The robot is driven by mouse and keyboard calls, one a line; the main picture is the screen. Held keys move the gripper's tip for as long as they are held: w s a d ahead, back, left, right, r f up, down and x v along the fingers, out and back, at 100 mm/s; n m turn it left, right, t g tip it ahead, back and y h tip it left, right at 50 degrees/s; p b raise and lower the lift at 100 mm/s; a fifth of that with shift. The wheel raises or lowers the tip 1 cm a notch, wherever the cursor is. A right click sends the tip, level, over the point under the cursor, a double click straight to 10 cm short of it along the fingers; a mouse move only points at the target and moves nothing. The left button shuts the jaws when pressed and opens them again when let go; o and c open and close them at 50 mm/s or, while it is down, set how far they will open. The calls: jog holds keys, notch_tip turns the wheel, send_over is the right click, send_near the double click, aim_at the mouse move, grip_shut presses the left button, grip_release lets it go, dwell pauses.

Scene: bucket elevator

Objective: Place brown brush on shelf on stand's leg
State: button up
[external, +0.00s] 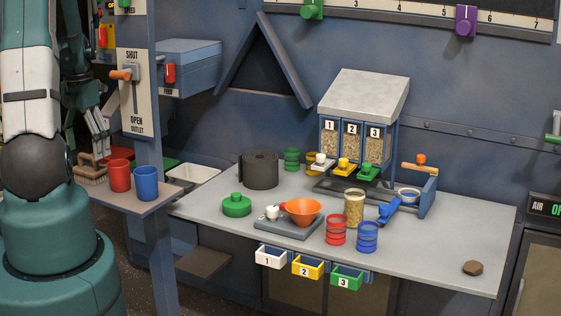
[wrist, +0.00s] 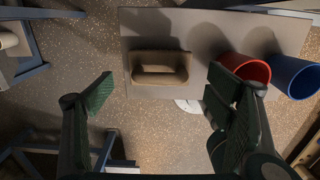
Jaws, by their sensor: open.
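The brown brush (external: 91,172) sits bristles down at the left end of the shelf (external: 143,203) on the stand's leg (external: 150,125). In the wrist view the brush (wrist: 160,68) shows from above as a brown block near the lower edge of the shelf (wrist: 142,25). My gripper (external: 97,148) is just above the brush. In the wrist view my gripper (wrist: 158,83) is open, with its fingers wide apart to either side of the brush and clear gaps between. Nothing is held. The brush's underside is hidden from the wrist view.
A red cup (external: 119,176) and a blue cup (external: 146,184) stand on the shelf to the brush's right. In the wrist view the red cup (wrist: 245,70) is close to my right finger. The grey workbench (external: 440,245) stands farther right, with several containers on it.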

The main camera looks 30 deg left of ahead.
jog(key=shift+r, duration=3)
